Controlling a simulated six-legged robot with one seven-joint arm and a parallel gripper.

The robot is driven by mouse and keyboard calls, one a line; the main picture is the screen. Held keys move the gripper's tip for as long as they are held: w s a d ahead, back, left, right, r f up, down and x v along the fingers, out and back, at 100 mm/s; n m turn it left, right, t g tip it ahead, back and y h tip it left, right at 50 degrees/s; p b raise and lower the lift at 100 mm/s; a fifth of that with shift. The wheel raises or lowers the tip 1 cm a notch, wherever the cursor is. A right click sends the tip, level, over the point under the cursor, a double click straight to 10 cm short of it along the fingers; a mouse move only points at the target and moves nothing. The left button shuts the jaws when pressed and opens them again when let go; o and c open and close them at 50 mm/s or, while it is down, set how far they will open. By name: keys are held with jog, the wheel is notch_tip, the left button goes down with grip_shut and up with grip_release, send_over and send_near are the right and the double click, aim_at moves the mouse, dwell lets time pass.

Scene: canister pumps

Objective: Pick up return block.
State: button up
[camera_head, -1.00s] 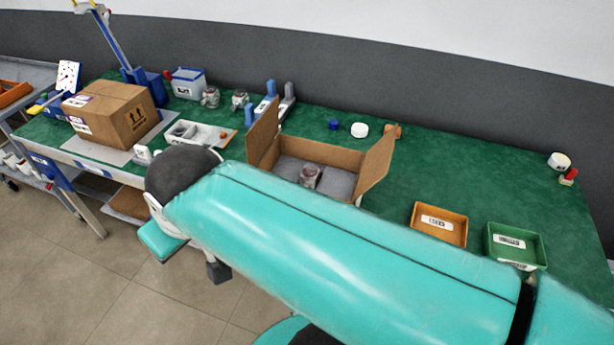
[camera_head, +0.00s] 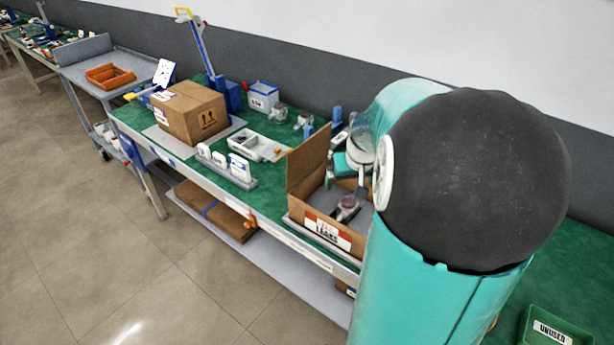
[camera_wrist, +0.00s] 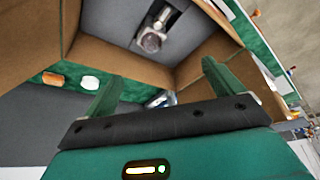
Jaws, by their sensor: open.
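No part bears a readable name "return block", so I cannot tell which it is. An open carton (camera_head: 300,172) labelled "LEAKS" stands at the bench's front edge. A glass-and-metal canister part (camera_head: 347,208) lies inside it on a grey liner. My gripper (camera_head: 346,188) is over the carton's opening, largely behind my arm. In the wrist view my gripper (camera_wrist: 162,72) has its two green fingers wide apart with nothing between them. The canister part (camera_wrist: 151,40) shows beyond the fingertips, apart from them, with a dark piece at its upper end.
A green bin (camera_head: 550,328) is at lower right. My arm hides much of the bench.

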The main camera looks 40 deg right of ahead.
aim_at(350, 200)
jog(key=x, duration=0.3)
jog(key=d+x, duration=0.1)
jog(key=x, duration=0.5)
jog(key=shift+s+d+f, duration=0.1)
jog(key=shift+d+f, duration=0.15)
jog(key=shift+d, duration=0.15)
jog(key=shift+x, duration=2.6)
jog(key=shift+s, duration=0.15)
jog(key=c, duration=1.3)
